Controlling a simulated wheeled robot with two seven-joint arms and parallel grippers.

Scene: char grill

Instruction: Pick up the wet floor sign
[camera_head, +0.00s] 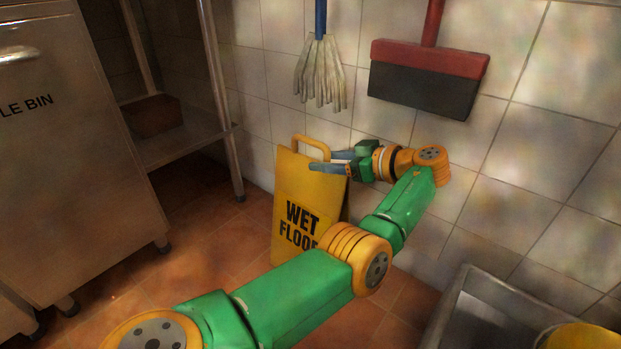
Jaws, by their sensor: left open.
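The yellow wet floor sign (298,194) stands upright on the tiled floor near the wall, with black lettering and a loop handle (311,142) at its top. My left gripper (325,161) is at the sign's upper right, just below the handle. Its two grey fingers point left and are apart, one overlapping the sign's top edge in the picture. I cannot tell whether they touch the sign. The left arm hides the sign's lower right part. My right gripper is not in view.
A mop (320,72) and a red and black broom (425,78) hang on the wall above. A metal bin cabinet (75,170) and a shelf rack (185,143) stand at left. A metal sink (478,312) is at lower right. Floor (205,255) left of the sign is clear.

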